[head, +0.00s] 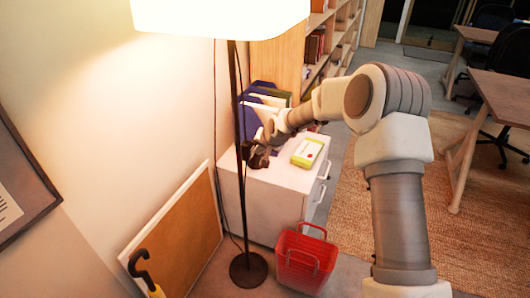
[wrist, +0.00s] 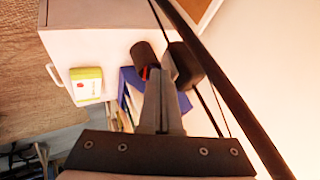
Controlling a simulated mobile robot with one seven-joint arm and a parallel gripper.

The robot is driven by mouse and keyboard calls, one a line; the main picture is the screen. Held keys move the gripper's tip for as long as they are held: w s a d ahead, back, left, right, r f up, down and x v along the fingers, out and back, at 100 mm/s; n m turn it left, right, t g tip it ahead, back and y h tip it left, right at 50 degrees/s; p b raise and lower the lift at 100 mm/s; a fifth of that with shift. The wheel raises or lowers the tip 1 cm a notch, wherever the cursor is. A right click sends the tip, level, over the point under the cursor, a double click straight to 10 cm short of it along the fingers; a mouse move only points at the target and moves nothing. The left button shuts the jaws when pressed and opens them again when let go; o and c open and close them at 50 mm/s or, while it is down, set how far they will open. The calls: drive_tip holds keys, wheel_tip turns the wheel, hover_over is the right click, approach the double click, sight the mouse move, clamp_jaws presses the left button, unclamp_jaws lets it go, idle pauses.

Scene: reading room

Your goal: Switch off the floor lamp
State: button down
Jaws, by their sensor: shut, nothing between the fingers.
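The floor lamp has a glowing pale shade (head: 220,14) at the top of the head view, so it is lit. Its thin dark pole (head: 239,190) runs down to a round dark base (head: 248,269) on the floor. In the wrist view the pole (wrist: 225,87) crosses diagonally on the right, with a thin cord beside it. My gripper (head: 258,155) is just right of the pole in the head view, above the white cabinet. In the wrist view my gripper (wrist: 163,68) is shut and empty. Dark pieces with a small red spot show near its tips; I cannot make out a switch.
The white cabinet (head: 262,205) holds a yellow-green box (head: 307,153) and blue file holders (head: 249,122). A red basket (head: 305,262) stands before it. A framed cork board (head: 180,240) and an umbrella (head: 143,270) lean at left. Desks and a rug are at right.

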drive_tip(key=shift+a, duration=0.1)
idle(0.3)
drive_tip(key=shift+w+a+h, duration=0.1)
drive_tip(key=shift+a+h, duration=0.15)
drive_tip(key=shift+h, duration=0.05)
drive_tip(key=shift+r, duration=0.1)
drive_tip(key=shift+r+p, duration=0.5)
drive_tip(key=shift+r, duration=0.2)
